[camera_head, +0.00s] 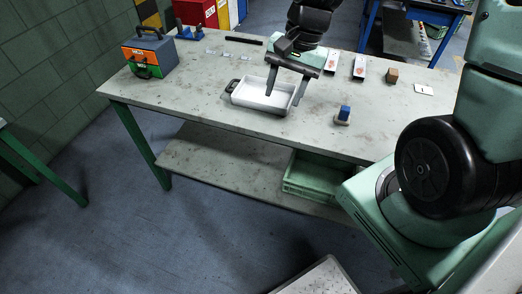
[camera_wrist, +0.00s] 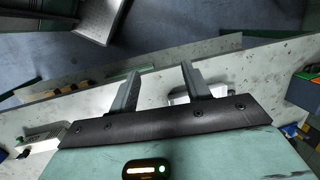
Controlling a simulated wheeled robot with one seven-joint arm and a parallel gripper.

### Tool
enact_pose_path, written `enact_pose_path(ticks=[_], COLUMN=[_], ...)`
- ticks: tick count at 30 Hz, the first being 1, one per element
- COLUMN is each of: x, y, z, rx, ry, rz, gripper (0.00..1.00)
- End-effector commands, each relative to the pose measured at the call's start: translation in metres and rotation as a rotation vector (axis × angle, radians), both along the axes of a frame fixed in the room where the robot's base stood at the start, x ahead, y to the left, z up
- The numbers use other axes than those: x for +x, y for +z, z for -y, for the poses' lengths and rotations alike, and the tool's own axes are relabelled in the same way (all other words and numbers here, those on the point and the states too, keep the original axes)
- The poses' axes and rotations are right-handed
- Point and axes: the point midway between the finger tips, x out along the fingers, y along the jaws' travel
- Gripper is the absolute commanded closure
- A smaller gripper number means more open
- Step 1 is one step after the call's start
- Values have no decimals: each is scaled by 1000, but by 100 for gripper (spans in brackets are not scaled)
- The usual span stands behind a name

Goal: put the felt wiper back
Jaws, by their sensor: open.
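A small block with a blue top and pale base (camera_head: 343,115), which looks like the felt wiper, stands alone near the front edge of the workbench (camera_head: 215,75). I cannot be sure of its identity from its size here. My gripper (camera_head: 284,95) is open, with its two fingers pointing down over the white tray (camera_head: 250,99), to the left of the blue-topped block. Nothing shows between the fingers. In the wrist view my gripper (camera_wrist: 160,72) also has its fingers wide apart, with part of the white tray (camera_wrist: 180,98) behind the right finger.
Two white-and-red cards or boxes (camera_head: 359,68), a brown cube (camera_head: 392,75) and a white card (camera_head: 424,89) lie at the right. A toolbox (camera_head: 150,54) stands at the left end. Small blue items (camera_head: 184,32) and a dark bar (camera_head: 244,40) lie at the back. A green crate (camera_head: 310,178) sits below.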

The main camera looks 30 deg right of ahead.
Motion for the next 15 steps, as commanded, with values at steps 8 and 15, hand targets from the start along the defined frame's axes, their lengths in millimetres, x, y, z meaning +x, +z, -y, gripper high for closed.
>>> enact_pose_path(ticks=[8,15], x=[-82,-142], y=[27,38], z=[-111,-146], rx=[-101,-154], ry=[861,1371], rz=[113,185], gripper=[52,52])
